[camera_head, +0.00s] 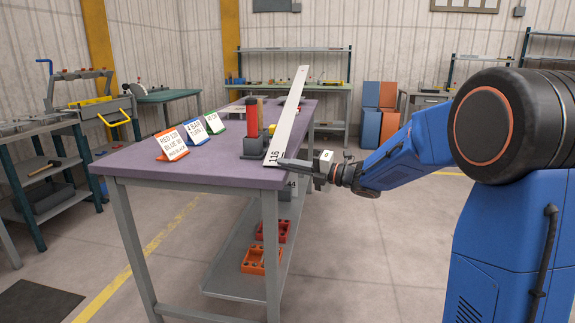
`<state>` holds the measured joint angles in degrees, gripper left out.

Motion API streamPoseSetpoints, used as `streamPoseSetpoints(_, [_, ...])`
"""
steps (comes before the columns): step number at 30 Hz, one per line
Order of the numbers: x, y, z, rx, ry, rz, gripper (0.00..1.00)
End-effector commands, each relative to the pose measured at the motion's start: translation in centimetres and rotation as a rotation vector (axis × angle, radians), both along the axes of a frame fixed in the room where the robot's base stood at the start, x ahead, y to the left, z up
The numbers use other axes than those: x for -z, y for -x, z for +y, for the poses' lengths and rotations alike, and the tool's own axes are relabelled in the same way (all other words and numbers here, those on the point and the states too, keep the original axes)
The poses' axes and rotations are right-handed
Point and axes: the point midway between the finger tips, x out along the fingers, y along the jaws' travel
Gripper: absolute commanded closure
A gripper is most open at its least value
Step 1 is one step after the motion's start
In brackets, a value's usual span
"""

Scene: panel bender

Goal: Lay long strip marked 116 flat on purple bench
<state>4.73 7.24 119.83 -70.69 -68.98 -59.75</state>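The long pale strip marked 116 (290,115) runs from the near right edge of the purple bench (230,178) up toward the back. Its 116 label is at its near end. Its far end shows above the bench's far edge; I cannot tell whether it is tilted up or reaches past that edge. My gripper (283,163) is at the strip's near end, its dark fingers at the label and close above the bench top. It appears shut on the strip, though the fingertips are small. Whether the strip touches the bench is unclear.
On the bench stand a red post (252,117) on a dark block and sign cards in orange (172,146), blue (196,132) and green (214,123), left of the strip. Orange trays (261,260) lie on the lower shelf. The bench's front left top is clear.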

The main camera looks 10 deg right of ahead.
Motion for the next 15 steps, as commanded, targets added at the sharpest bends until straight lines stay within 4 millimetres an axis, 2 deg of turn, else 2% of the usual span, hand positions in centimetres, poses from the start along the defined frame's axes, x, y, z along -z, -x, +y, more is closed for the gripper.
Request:
streamPoseSetpoints(1, [2.36,0.22,0.08,-0.003,0.017,0.035,1.00])
streamPoseSetpoints(15, [2.94,0.23,0.08,-0.003,0.018,0.036,1.00])
